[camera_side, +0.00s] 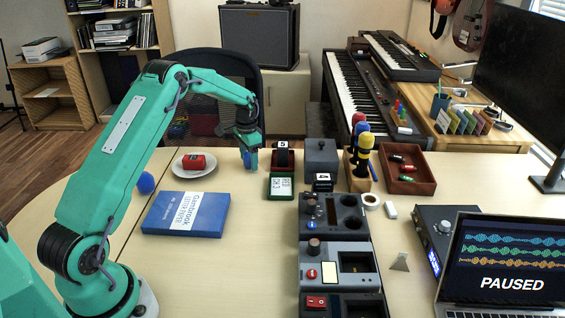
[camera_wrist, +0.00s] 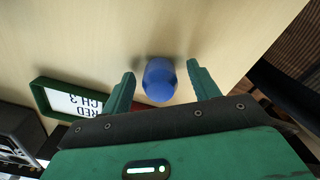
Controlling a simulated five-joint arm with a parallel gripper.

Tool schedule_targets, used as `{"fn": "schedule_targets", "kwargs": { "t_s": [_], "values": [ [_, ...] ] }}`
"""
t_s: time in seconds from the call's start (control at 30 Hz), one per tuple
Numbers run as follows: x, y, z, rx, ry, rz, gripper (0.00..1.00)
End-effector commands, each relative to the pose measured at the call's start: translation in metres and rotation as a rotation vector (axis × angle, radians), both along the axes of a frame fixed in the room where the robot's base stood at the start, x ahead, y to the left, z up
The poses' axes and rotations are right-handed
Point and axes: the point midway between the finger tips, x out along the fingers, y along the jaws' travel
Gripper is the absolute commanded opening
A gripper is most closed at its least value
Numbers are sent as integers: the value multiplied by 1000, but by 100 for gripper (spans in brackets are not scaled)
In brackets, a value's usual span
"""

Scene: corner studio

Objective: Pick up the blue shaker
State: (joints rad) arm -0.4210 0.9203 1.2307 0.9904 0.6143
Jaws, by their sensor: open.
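A blue rounded piece, seemingly the blue shaker (camera_wrist: 160,80), stands on the pale table in the wrist view. My open gripper (camera_wrist: 159,72) has one finger on each side of it, with a visible gap on both sides. In the side view my gripper (camera_side: 250,163) points down at the table, left of a small green-framed sign, and its fingers largely hide the blue piece. Another blue egg-shaped thing (camera_side: 145,183) lies at the left of the table, behind my arm.
A plate (camera_side: 180,170) with a red item is left of my gripper. A blue book (camera_side: 186,213) lies in front. The green-framed sign (camera_side: 281,186) stands close on the right, also in the wrist view (camera_wrist: 42,98). Dark consoles (camera_side: 336,262) fill the middle.

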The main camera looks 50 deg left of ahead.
Motion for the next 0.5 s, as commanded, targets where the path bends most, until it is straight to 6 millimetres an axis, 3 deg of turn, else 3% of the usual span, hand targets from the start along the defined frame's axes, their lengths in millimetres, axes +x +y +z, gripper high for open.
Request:
{"fn": "schedule_targets", "kwargs": {
  "t_s": [0.37, 0.4, 0.5],
  "values": [
    [0, 0, 0, 0, 0, 0, 60],
    [0, 0, 0, 0, 0, 0, 58],
    [0, 0, 0, 0, 0, 0, 39]
  ]
}}
